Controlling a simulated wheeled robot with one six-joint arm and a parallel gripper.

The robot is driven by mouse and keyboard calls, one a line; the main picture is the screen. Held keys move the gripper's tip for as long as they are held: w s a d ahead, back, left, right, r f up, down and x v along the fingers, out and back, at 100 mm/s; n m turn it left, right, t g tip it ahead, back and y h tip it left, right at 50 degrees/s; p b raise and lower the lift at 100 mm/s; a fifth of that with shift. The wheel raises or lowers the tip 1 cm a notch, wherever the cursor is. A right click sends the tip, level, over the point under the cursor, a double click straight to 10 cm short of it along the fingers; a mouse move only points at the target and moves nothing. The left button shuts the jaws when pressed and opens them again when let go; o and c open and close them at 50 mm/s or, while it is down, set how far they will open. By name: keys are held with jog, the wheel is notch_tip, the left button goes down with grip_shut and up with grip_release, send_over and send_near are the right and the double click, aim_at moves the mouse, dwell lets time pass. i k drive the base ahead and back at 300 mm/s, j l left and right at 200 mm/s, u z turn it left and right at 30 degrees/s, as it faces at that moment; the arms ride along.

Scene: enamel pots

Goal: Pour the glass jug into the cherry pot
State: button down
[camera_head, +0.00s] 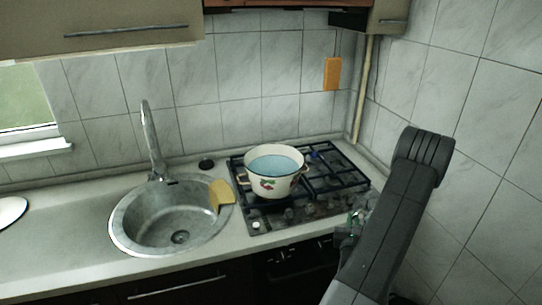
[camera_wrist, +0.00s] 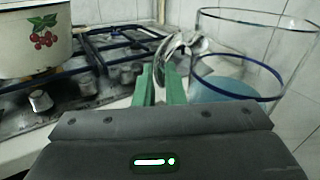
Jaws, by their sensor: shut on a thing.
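The cherry pot (camera_head: 272,186) is cream enamel with red cherries and two side handles. It stands upright on the stove, and its inside looks light blue. Its cherry-painted side also shows at the left of the wrist view (camera_wrist: 30,48). The clear glass jug (camera_wrist: 240,82) is at the right of the wrist view, with blue liquid low inside and a blue ring around it. My gripper (camera_wrist: 161,82) has green fingers shut on the glass jug's handle. In the head view the jug (camera_head: 356,218) is small and mostly hidden by my arm, right of the pot near the counter's front.
The gas stove (camera_head: 325,188) has black grates and front knobs. A round metal sink (camera_head: 150,222) with a tall faucet lies to the left, a yellow cloth (camera_head: 221,192) on its rim. A tiled wall (camera_head: 470,120) rises close at the right. Cabinets (camera_head: 110,30) hang above.

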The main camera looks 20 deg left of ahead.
aim_at(273, 171)
jog(key=l+u, duration=0.1)
jog(key=u, duration=0.35)
jog(key=l+u, duration=0.15)
jog(key=u, duration=0.35)
jog(key=l+u, duration=0.15)
jog(key=u, duration=0.3)
jog(key=l+u, duration=0.15)
jog(key=u, duration=0.3)
jog(key=l+u, duration=0.1)
jog(key=u, duration=0.4)
jog(key=k+u, duration=0.1)
jog(key=u, duration=0.35)
